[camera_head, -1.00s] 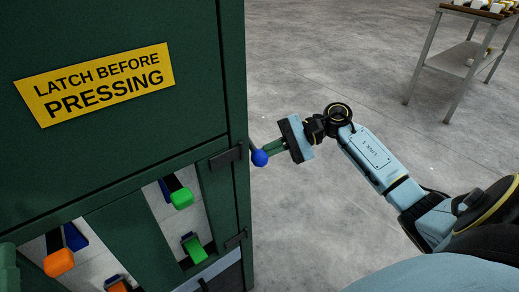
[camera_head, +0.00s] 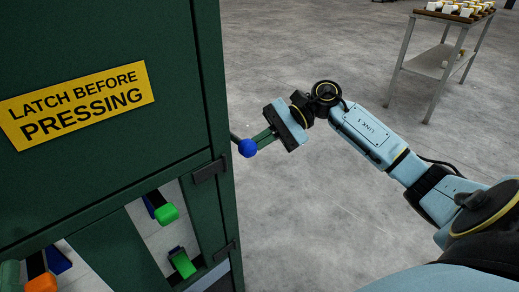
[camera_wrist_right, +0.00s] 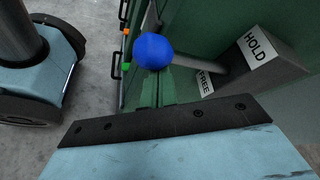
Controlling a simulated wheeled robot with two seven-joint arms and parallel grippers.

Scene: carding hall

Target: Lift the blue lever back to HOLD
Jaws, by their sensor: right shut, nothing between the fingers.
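The blue lever's ball knob (camera_head: 247,148) sticks out past the right edge of the green cabinet. In the right wrist view the knob (camera_wrist_right: 153,52) is just beyond my fingertips, and a grey rod runs right from it, close to the FREE label (camera_wrist_right: 206,84). The HOLD label (camera_wrist_right: 258,47) is on the same dark block, farther right. My right gripper (camera_head: 256,141) is shut and empty, its green fingertips right at the knob; whether they touch it I cannot tell. My left gripper is not in view.
The green cabinet (camera_head: 110,45) fills the left, with a yellow LATCH BEFORE PRESSING sign (camera_head: 77,106). Below are green pedals (camera_head: 167,214) and an orange one (camera_head: 42,283). A table (camera_head: 430,60) with small items stands far right. Open floor lies between.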

